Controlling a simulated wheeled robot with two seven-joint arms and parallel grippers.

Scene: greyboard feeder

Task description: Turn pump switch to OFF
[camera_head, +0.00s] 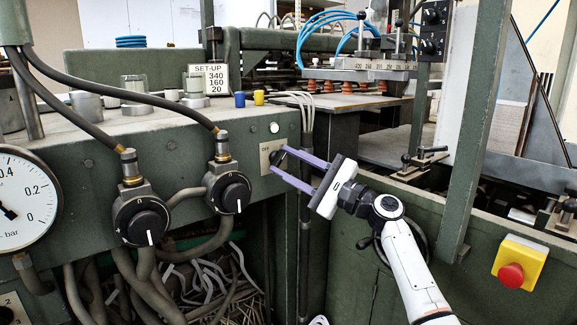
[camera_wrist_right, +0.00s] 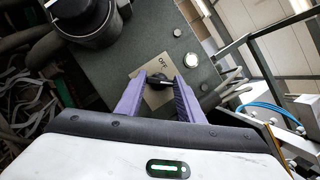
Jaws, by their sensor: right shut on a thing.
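The pump switch (camera_head: 277,157) is a small black knob on a beige plate marked OFF, on the front of the green machine panel. My right gripper (camera_head: 280,164) reaches it from the lower right, with its two purple fingers at the knob. In the right wrist view the black knob (camera_wrist_right: 158,80) sits between the purple fingertips, in front of the beige OFF plate (camera_wrist_right: 150,97). The gripper is shut on the knob. The fingers partly cover the knob, so its exact pointing direction is hard to tell. My left gripper is not in view.
Two large black rotary knobs (camera_head: 141,221) (camera_head: 229,193) with hoses are left of the switch. A white round light (camera_head: 274,128) is just above it. A pressure gauge (camera_head: 22,198) is far left. A red emergency button (camera_head: 511,275) is at lower right.

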